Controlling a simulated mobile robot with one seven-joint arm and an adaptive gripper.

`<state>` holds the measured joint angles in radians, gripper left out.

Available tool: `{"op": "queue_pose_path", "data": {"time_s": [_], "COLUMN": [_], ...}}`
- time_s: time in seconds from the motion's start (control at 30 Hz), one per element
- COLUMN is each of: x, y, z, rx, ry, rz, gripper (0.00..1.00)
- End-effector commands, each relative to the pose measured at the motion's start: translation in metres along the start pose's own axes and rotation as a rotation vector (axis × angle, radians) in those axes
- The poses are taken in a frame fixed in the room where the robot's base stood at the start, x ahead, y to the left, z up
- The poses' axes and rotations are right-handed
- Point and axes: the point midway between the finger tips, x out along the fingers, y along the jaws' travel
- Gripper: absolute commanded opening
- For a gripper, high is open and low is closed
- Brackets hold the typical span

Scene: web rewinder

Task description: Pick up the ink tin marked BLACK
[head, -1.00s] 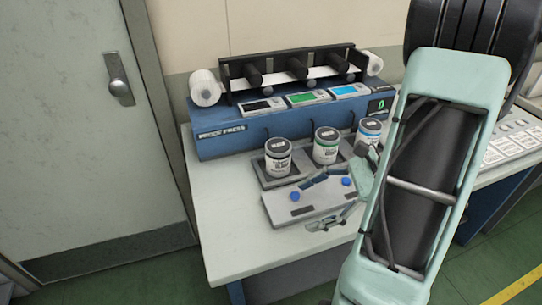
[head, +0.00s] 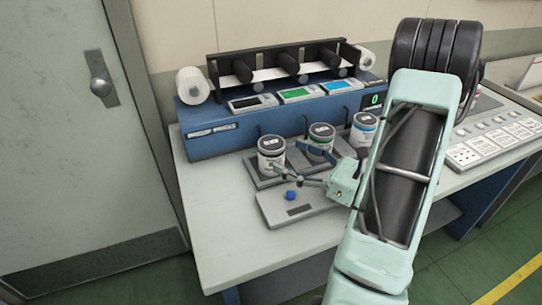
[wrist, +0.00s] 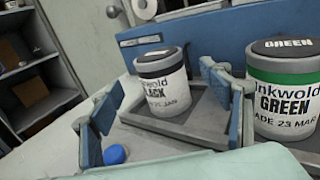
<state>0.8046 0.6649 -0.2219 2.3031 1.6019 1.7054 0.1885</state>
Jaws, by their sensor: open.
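The ink tin marked BLACK (wrist: 162,80) is a white tin with a dark lid, upright in the grey tray, and shows between my fingers in the wrist view. In the head view it is the left tin (head: 271,154) of the row. My gripper (wrist: 165,120) is open and empty, its blue pads apart, with the BLACK tin beyond them. In the head view my gripper (head: 292,163) is close in front of the tins. The GREEN tin (wrist: 284,90) stands just right of my right finger. Whether a finger touches either tin I cannot tell.
A third tin with a blue band (head: 363,130) stands at the right of the row. The blue proof press (head: 215,138) is behind the tins. A grey panel with a blue button (head: 290,195) lies in front. The table's left front is clear.

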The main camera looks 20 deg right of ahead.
Motion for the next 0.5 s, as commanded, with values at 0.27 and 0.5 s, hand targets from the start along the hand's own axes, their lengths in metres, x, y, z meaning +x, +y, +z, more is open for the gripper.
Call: {"op": "queue_pose_path", "data": {"time_s": [0.27, 0.5], "x": [0.030, 0.062], "y": [0.001, 0.001], "z": [0.000, 0.000], "rx": [-0.001, -0.001], "ry": [0.000, 0.001], "rz": [0.005, 0.003], "gripper": [0.71, 0.71]}}
